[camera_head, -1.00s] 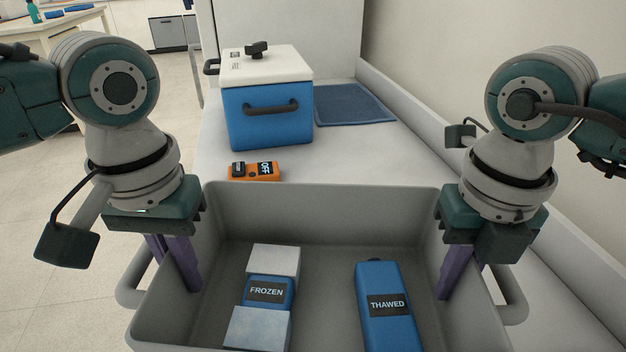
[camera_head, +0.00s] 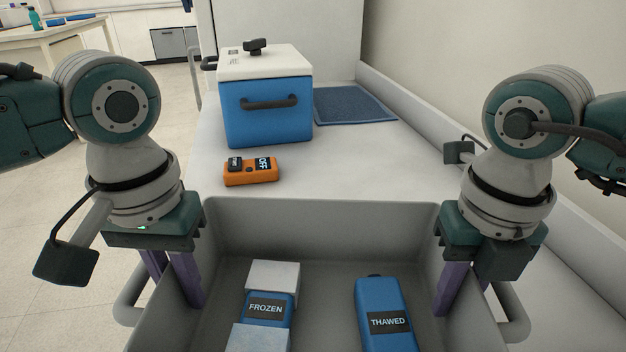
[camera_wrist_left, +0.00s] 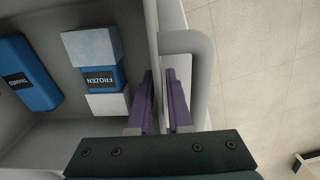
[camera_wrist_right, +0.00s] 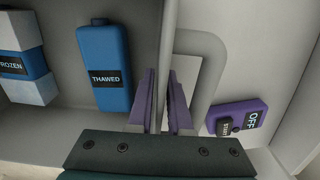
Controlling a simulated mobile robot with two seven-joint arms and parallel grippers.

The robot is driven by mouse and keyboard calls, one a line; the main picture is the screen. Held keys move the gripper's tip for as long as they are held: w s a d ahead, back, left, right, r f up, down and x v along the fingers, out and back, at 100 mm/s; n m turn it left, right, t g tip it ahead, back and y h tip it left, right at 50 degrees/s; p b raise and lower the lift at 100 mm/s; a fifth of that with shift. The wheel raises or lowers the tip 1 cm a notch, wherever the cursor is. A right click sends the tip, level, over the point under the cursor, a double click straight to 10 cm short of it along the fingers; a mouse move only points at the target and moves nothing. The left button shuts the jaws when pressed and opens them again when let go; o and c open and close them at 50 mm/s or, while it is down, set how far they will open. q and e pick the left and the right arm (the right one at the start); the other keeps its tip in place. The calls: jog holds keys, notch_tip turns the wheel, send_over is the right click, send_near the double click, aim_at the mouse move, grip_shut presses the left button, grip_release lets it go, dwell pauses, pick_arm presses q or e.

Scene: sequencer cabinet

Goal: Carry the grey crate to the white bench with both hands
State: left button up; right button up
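The grey crate (camera_head: 320,221) is in the lower middle of the head view, its near side cut off. A blue pack marked THAWED (camera_head: 382,305) and a blue pack marked FROZEN between two pale blocks (camera_head: 273,275) lie inside. My left gripper (camera_head: 178,290) is shut on the crate's left wall, one finger inside and one outside, beside the left handle (camera_wrist_left: 203,75). My right gripper (camera_head: 458,295) is shut on the right wall the same way, beside the right handle (camera_wrist_right: 205,70). The white bench (camera_head: 340,165) extends beyond the crate; whether the crate's base touches it is hidden.
A blue cooler with a white lid (camera_head: 268,122) and an orange device marked OFF (camera_head: 251,171) stand beyond the crate. A blue mat (camera_head: 352,104) lies behind. A purple device marked OFF (camera_wrist_right: 238,116) sits right of the crate. A raised edge and wall bound the right.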

pick_arm(q)
jog(key=shift+o, duration=1.2)
pick_arm(e)
jog(key=shift+o, duration=1.2)
pick_arm(q)
jog(key=shift+r, duration=0.1)
notch_tip(320, 180, up, 11)
jog(key=shift+r, duration=0.4)
pick_arm(e)
jog(key=shift+r, duration=0.2)
notch_tip(320, 180, up, 12)
jog(key=shift+f, duration=0.15)
